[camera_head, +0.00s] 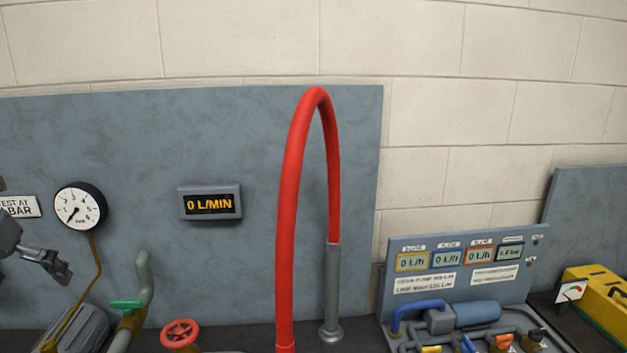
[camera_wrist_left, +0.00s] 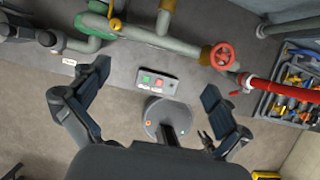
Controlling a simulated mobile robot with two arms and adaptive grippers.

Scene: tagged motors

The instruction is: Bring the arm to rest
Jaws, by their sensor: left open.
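My left gripper (camera_wrist_left: 156,77) shows in the left wrist view with its two fingers spread wide and nothing between them. A small grey box with a green and a red button (camera_wrist_left: 145,80) appears between the fingers, on the surface beyond, apart from them. In the head view, only part of my left gripper (camera_head: 45,262) shows at the left edge, in front of the grey panel and clear of the gauge.
A pressure gauge (camera_head: 79,207), a display reading 0 L/MIN (camera_head: 210,203) and a tall red hose (camera_head: 290,220) stand by the panel. A green lever (camera_head: 126,304) and red handwheel (camera_head: 180,333) sit low. A meter rig (camera_head: 460,262) and yellow case (camera_head: 597,300) are right.

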